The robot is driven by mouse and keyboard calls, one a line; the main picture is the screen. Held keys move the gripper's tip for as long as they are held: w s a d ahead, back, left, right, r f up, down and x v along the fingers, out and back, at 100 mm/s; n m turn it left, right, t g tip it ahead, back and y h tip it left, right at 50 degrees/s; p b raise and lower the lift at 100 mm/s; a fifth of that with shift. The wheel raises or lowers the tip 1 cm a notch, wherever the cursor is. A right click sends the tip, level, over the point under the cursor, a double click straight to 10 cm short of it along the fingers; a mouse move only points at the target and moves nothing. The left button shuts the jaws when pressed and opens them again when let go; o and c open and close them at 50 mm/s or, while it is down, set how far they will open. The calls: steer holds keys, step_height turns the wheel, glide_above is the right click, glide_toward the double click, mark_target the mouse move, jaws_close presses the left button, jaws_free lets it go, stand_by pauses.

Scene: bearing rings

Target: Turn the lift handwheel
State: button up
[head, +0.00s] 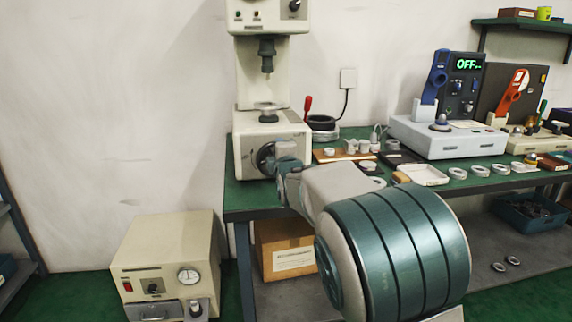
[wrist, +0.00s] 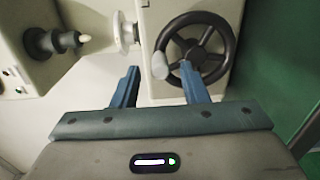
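The lift handwheel (wrist: 186,44) is a dark, spoked wheel on the side of the cream tester (head: 262,135). In the head view the handwheel (head: 264,158) is partly hidden behind my gripper (head: 284,170). A light grey crank knob (wrist: 160,66) sits at the wheel's left rim in the wrist view. My gripper (wrist: 159,70) is open, with its two blue fingers apart. In the wrist view the knob appears between the fingertips, and the right finger overlaps the lower part of the wheel. I cannot tell whether either finger touches the knob or wheel.
The tester stands at the left end of the green bench (head: 240,197). A red-handled lever (head: 307,105), a wooden board and a white tray (head: 423,174) lie right of it. A beige box with a gauge (head: 165,262) stands low at left.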

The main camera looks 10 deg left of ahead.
steer(key=p+v, duration=0.1)
steer(key=v, duration=1)
steer(key=shift+s+p, duration=0.2)
steer(key=shift+p, duration=0.15)
steer(key=s+d+r+m+g+h+p, duration=0.2)
steer(key=s+d+r+m+g+p, duration=0.2)
steer(key=s+d+m+g+p, duration=0.55)
steer(key=s+d+r+m+g+h+p, duration=0.1)
steer(key=s+d+m+p, duration=0.3)
steer(key=s, duration=0.3)
steer(key=s+d+r+m+g+h+p, duration=0.1)
steer(key=s+d+m+g+p, duration=0.1)
steer(key=s+d+m+p, duration=0.2)
steer(key=s+d+r+m+g+p, duration=0.1)
steer(key=s+d+m+p, duration=0.3)
steer(key=s, duration=0.5)
steer(key=shift+s+r+g+h+p, duration=0.2)
steer(key=shift+s+g+h+p, duration=0.15)
steer(key=shift+p, duration=0.75)
